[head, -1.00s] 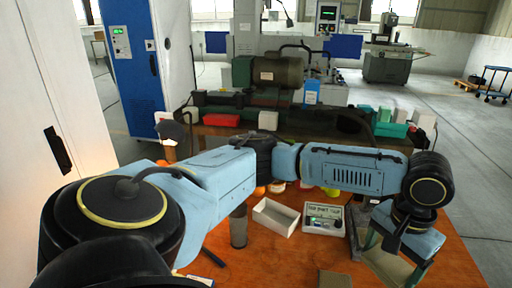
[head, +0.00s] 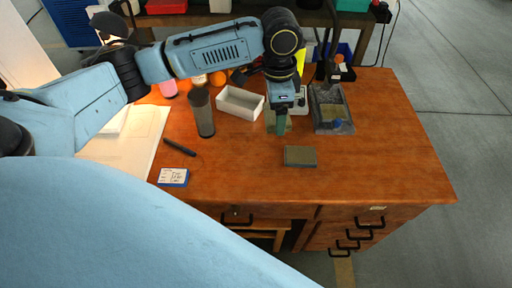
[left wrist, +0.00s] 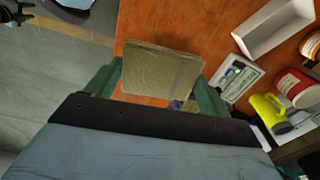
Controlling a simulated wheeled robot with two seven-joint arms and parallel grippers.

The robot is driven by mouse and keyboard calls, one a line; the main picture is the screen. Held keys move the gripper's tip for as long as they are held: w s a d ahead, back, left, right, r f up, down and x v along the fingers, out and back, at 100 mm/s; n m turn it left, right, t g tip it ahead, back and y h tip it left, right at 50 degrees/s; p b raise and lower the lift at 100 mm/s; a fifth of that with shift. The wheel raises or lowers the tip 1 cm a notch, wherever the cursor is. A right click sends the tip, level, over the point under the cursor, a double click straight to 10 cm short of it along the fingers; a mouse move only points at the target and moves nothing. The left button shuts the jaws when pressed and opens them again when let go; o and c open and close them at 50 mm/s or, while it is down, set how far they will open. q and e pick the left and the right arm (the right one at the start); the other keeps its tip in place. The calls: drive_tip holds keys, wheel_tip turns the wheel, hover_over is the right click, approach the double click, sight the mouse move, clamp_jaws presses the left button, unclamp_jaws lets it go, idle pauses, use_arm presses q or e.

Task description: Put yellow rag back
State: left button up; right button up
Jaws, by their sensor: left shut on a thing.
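My left gripper (head: 281,128) is over the middle of the orange-brown table (head: 390,140), pointing down. Its green fingers are shut on a flat, dull yellow-olive piece, which I take to be the yellow rag (left wrist: 160,72). In the left wrist view it spans the gap between the fingers; in the head view it is mostly hidden behind a finger. A similar olive-grey pad (head: 300,156) lies on the table just in front of the gripper. My right gripper is not in view.
A bright yellow bottle-like thing (left wrist: 268,112) is behind. A black pen (head: 180,147) and a blue-edged card (head: 174,177) lie left. The table's right side is clear.

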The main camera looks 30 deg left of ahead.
use_arm(q)
wheel_tip(320, 180, down, 5)
drive_tip(key=w+a+m+b, duration=0.1)
drive_tip(key=w+a+m, duration=0.15)
drive_tip(key=m, duration=0.65)
drive_tip(key=m+b, duration=0.1)
drive_tip(key=m, duration=0.9)
approach(257, 153)
wheel_tip(257, 153, down, 4)
drive_tip(key=shift+w+r+b, duration=0.1)
drive_tip(key=shift+r+b, duration=0.1)
drive_tip(key=shift+b, duration=0.6)
wheel_tip(257, 153, down, 2)
drive_tip(key=shift+f+b, duration=0.25)
drive_tip(key=shift+b, duration=0.05)
drive_tip(key=shift+f, duration=0.3)
drive_tip(key=o, duration=0.8)
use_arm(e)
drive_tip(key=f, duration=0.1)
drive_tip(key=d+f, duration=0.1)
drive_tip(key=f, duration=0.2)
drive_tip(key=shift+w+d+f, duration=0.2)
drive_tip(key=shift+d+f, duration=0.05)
